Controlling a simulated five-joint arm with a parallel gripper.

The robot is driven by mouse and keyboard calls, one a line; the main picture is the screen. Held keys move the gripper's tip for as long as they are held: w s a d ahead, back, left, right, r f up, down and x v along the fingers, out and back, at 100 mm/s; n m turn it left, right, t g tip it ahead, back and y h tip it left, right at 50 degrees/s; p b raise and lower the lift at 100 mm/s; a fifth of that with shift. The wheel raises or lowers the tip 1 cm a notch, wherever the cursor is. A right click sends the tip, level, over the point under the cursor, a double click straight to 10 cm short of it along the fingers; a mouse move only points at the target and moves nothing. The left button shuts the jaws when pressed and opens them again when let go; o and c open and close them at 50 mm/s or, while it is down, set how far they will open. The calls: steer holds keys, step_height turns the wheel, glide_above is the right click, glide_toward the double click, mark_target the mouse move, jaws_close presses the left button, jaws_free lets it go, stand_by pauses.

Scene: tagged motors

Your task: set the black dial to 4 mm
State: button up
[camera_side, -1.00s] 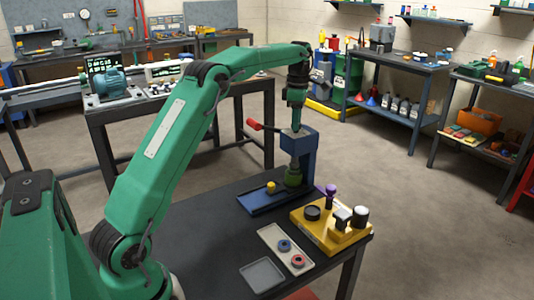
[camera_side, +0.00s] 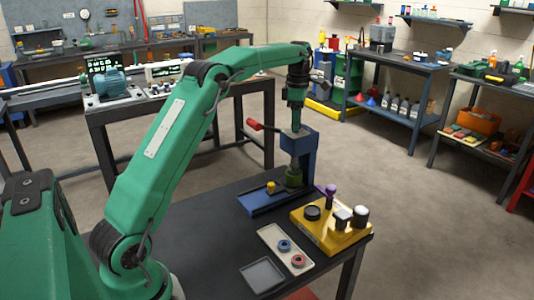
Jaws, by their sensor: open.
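The round black disc (camera_side: 312,213) at the left of the yellow block (camera_side: 325,237) looks like the black dial; its markings are too small to read. My gripper (camera_side: 295,128) points down at the blue press (camera_side: 300,142), in front of or above its head. It is apart from the dial, up and to the left of it. The jaws are small and partly merge with the press, and I see nothing held in them.
A purple knob (camera_side: 331,190) and two capped posts stand on the yellow block. The press has a red-ended lever (camera_side: 254,125) and a yellow knob (camera_side: 271,187). A pale tray (camera_side: 272,238) holds blue and red rings. An empty grey tray (camera_side: 262,275) lies in front.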

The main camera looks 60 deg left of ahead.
steer(key=shift+r, duration=0.1)
steer(key=shift+r, duration=3.75)
steer(key=shift+r, duration=0.15)
steer(key=s+d+r+m+t, duration=0.2)
steer(key=s+d+r+m, duration=0.1)
steer(key=s+d+m, duration=0.4)
steer(key=s+d+r+m+t, duration=0.1)
steer(key=s+d+r+m, duration=0.2)
steer(key=s+d+m, duration=0.35)
steer(key=s+d+f+m+t, duration=0.1)
steer(key=s+d+f+m, duration=0.2)
steer(key=s+f+m, duration=0.3)
steer(key=s+d+f+m+t, duration=0.1)
steer(key=s+d+f+m, duration=0.3)
steer(key=s, duration=0.9)
step_height(320, 180, down, 2)
steer(key=m, duration=0.3)
steer(key=shift+f+m+t, duration=0.15)
steer(key=shift+m+t, duration=0.15)
steer(key=shift+m, duration=0.05)
